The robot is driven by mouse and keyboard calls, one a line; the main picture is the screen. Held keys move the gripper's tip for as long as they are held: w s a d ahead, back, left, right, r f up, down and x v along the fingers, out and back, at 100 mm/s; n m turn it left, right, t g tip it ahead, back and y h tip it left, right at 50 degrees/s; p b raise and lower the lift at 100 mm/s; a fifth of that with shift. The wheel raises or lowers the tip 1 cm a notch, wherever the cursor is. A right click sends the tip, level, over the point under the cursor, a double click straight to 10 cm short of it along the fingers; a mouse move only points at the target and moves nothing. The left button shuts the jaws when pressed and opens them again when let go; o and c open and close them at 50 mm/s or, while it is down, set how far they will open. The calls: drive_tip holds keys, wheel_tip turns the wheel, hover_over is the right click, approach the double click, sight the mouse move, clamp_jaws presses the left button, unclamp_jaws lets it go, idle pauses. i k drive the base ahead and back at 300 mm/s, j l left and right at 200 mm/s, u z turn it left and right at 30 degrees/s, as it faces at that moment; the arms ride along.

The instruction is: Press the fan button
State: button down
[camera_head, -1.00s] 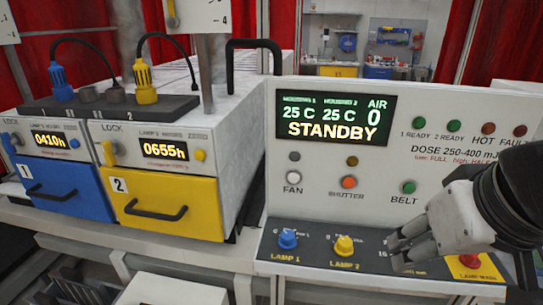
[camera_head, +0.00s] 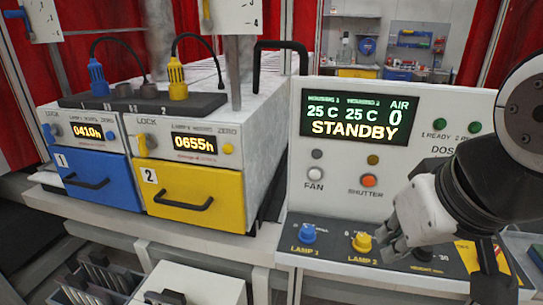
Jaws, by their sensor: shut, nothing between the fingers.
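The fan button (camera_head: 315,174) is a small white round button above the label FAN, on the left part of the white control panel (camera_head: 300,205). A dark grey lamp (camera_head: 317,154) sits just above it. My gripper (camera_head: 392,250) is shut and empty. It is at the lower right of the fan button, apart from it in the picture, in front of the panel's sloped lower console. My gripper and arm hide the belt button and part of the console.
An orange shutter button (camera_head: 369,180) is right of the fan button. A blue lamp 1 knob (camera_head: 308,233) and a yellow lamp 2 knob (camera_head: 362,242) stand up from the console below. The display (camera_head: 358,120) reads STANDBY. Blue (camera_head: 95,182) and yellow (camera_head: 195,197) drawers are at left.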

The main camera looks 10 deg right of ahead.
sight(314, 174)
drive_tip(key=j+z, duration=0.3)
drive_tip(key=j, duration=1.05)
